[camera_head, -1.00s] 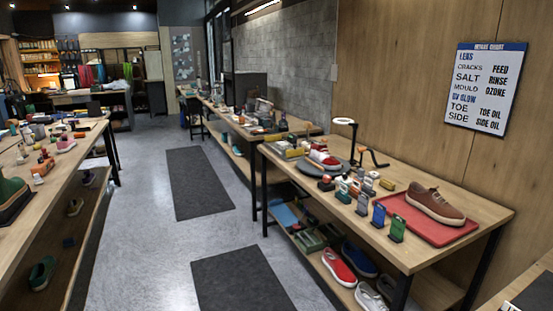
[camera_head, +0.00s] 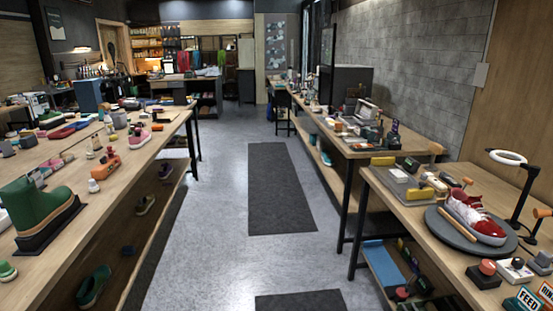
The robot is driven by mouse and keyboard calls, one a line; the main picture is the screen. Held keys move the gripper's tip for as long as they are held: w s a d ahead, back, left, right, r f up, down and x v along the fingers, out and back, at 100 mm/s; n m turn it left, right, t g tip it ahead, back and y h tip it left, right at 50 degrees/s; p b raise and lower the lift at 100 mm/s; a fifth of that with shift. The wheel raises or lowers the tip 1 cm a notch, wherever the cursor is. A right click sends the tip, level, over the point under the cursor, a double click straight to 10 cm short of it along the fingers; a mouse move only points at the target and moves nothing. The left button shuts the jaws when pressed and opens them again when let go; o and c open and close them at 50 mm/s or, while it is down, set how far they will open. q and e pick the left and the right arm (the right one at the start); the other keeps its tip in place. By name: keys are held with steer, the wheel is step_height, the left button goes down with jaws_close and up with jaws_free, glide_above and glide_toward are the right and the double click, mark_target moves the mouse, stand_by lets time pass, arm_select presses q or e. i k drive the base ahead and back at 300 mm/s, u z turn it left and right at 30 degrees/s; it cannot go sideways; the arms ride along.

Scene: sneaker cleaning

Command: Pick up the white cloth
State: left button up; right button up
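I cannot pick out a white cloth for certain among the small items on the benches. Neither of my grippers is in view. On the near right workbench (camera_head: 400,208), a red and white sneaker (camera_head: 474,217) rests on a round dark grey turntable (camera_head: 447,233).
A long workbench (camera_head: 120,180) on the left holds a green boot (camera_head: 40,212) and several small items. A farther bench (camera_head: 365,148) lines the right wall. The grey aisle floor between, with dark mats (camera_head: 280,188), is clear.

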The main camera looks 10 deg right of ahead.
mark_target(396, 175)
steer(key=i, duration=1.6)
steer(key=z, duration=0.85)
steer(key=i, duration=1.1)
steer(key=z, duration=0.7)
